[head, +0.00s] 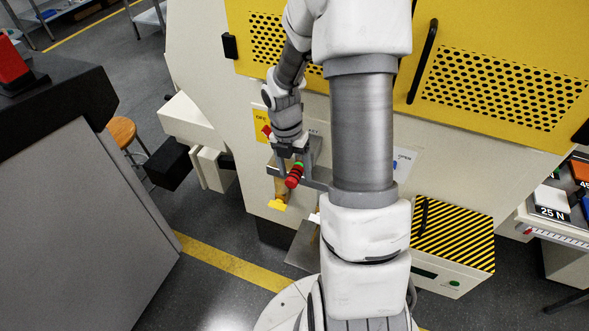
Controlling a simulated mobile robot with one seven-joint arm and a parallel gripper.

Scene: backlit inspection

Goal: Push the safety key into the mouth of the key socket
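My gripper (289,156) is at the front of the machine, left of my arm's thick grey link, and points down. A red banded cylinder (293,177) with a green spot on top is right below it, by a grey bracket. A tan piece with a yellow end (278,204) hangs just below and left of it. I cannot tell which of these is the safety key, or whether the fingers are closed on anything. A partly covered label (313,132) ending in "KET" is behind my wrist. The mouth of the key socket is not visible; my gripper and wrist cover that area.
The machine has yellow perforated panels (500,92) and a striped yellow-black box (452,238) at lower right. A dark-topped cabinet (75,205) stands at left, with a wooden stool (122,130) behind it. The floor between cabinet and machine is clear.

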